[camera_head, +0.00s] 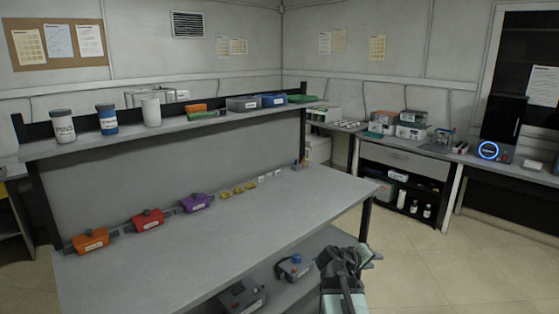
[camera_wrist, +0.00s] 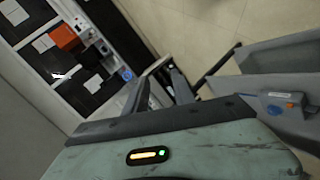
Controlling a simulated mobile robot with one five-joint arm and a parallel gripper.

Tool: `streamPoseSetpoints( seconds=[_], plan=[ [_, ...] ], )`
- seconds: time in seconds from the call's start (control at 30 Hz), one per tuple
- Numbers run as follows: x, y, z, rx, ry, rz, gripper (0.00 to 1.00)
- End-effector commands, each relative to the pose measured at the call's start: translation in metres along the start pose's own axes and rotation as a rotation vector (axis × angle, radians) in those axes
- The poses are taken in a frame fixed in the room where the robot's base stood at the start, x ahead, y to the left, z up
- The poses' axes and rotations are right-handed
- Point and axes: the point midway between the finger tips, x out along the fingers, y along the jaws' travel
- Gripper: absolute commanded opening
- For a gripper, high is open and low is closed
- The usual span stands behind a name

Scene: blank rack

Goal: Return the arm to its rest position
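My gripper (camera_head: 343,262) is in the lower middle right of the head view, at the end of my pale green and dark arm. It is beside the right front edge of the grey workbench (camera_head: 270,222), over the floor side. In the wrist view, the two dark fingers of my gripper (camera_wrist: 160,75) stand apart with a gap between them. I see nothing held in the gap. The exact finger shape is hidden in the head view.
Orange (camera_head: 90,240), red (camera_head: 147,219) and purple (camera_head: 196,202) blocks line the bench. A blue-grey device (camera_head: 293,267) sits on the lower shelf near my gripper. Tiled floor (camera_head: 440,270) is free to the right. A side counter (camera_head: 405,155) stands behind.

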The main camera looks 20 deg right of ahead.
Motion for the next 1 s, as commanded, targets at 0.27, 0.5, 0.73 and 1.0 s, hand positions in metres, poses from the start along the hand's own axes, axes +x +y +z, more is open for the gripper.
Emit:
streamPoseSetpoints(
  seconds=[0.27, 0.5, 0.73, 1.0],
  plan=[
    [-0.170, -0.174, -0.030, 0.001, -0.047, -0.520, 0.31],
    [-0.269, -0.257, 0.023, -0.022, -0.283, -0.950, 0.31],
    [-0.286, -0.263, 0.038, -0.050, -0.354, -1.022, 0.31],
    [-0.299, -0.238, 0.028, -0.048, -0.351, -1.020, 0.31]
  ],
)
